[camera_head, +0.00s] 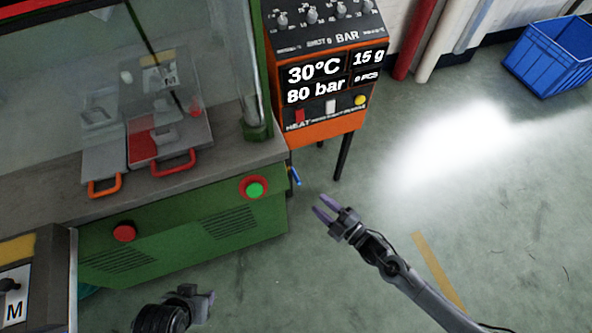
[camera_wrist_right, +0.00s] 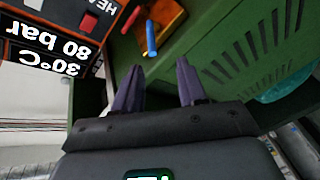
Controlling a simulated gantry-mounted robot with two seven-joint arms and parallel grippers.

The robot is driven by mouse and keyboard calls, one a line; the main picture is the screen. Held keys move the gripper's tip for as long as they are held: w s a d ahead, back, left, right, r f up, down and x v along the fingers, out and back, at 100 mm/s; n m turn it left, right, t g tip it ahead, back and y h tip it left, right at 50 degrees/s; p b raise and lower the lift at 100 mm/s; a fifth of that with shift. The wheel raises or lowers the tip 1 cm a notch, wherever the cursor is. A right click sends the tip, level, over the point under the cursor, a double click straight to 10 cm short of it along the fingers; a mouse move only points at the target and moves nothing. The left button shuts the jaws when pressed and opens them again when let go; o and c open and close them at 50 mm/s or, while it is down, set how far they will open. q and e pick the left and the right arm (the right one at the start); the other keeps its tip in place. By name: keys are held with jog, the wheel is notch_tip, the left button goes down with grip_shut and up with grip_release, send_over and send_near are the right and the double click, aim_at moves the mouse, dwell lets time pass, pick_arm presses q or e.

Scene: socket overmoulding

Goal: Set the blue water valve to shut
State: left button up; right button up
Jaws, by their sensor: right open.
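The blue water valve (camera_head: 295,177) is a small blue lever on the right side of the green machine, just below its worktop. In the right wrist view the blue lever (camera_wrist_right: 151,38) stands ahead of the fingers, beside a red lever (camera_wrist_right: 132,19). My right gripper (camera_head: 323,208) is open and empty, right of and below the valve in the head view, apart from it. Its two purple fingers (camera_wrist_right: 159,72) show a gap between them. My left gripper (camera_head: 192,299) is at the bottom of the head view, partly cut off; its jaws are unclear.
The green machine (camera_head: 190,240) carries a red-and-green button (camera_head: 254,189) near the valve. The orange control unit (camera_head: 325,85) stands behind the valve on dark legs. A blue crate (camera_head: 550,55) is at the far right. The floor right of my right gripper is clear.

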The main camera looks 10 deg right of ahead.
aim_at(298, 180)
jog(key=b+x, duration=0.1)
jog(key=x, duration=0.2)
jog(key=r+b+x, duration=0.1)
jog(key=x, duration=0.2)
jog(key=b+x, duration=0.2)
jog(key=x, duration=0.2)
jog(key=shift+w+d+r, duration=0.15)
jog(key=shift+w+r, duration=0.05)
jog(key=shift+w+a, duration=0.35)
jog(key=shift+w+a+r, duration=0.1)
jog(key=shift+w, duration=0.05)
grip_shut()
